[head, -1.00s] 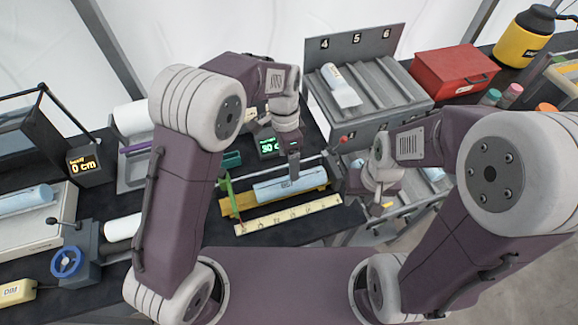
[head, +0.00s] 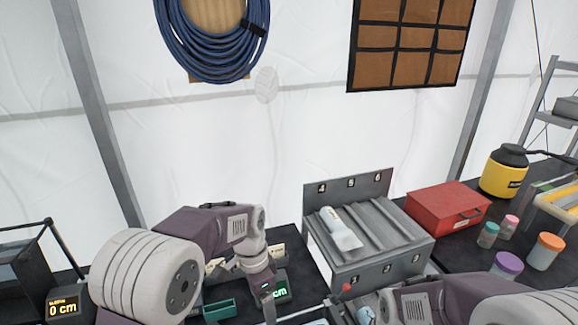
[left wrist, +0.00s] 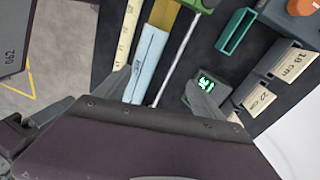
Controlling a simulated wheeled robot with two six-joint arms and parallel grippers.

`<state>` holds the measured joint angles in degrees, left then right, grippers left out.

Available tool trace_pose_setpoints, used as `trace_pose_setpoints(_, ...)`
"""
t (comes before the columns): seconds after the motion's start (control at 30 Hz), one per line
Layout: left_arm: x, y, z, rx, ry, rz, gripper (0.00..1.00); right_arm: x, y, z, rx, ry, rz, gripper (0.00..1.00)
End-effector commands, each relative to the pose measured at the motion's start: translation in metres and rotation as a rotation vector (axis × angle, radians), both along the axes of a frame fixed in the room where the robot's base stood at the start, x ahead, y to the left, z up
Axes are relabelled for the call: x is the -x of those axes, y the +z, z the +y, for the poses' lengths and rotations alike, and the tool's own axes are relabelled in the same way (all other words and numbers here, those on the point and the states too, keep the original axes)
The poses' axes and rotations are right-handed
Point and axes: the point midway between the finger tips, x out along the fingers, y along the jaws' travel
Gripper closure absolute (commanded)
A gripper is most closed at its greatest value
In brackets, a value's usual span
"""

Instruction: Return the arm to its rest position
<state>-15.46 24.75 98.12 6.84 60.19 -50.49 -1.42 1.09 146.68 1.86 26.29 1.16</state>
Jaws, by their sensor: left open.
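My left gripper (left wrist: 160,95) is open and shows from behind in the left wrist view. In the head view its dark wrist end (head: 268,300) hangs near the bottom edge, close to the display with green digits (head: 280,289). My right arm's forearm (head: 420,308) enters at the lower right of the head view. Its gripper is below the frame edge.
A grey numbered rack (head: 375,235) holds a wrapped roll (head: 342,228). A red box (head: 447,208), a yellow container (head: 503,174) and several small jars stand to its right. A green tray (left wrist: 237,30) and small label cards (left wrist: 290,62) lie by the display.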

Motion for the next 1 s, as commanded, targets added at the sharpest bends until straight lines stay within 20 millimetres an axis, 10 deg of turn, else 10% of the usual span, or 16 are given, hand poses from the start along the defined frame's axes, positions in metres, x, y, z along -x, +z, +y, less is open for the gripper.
trace_pose_setpoints(0.2,0.071,-0.006,0.089,-0.047,0.471,-0.046,0.21,0.0,0.0,0.0,0.0,0.0,0.0,0.64)
trace_pose_setpoints(0.4,0.134,-0.045,0.113,-0.078,0.94,-0.066,0.21,0.0,0.0,0.0,0.0,0.0,0.0,0.64)
trace_pose_setpoints(1.0,0.121,-0.047,0.113,-0.049,1.117,-0.106,0.21,0.0,0.0,0.0,0.0,0.0,0.0,0.64)
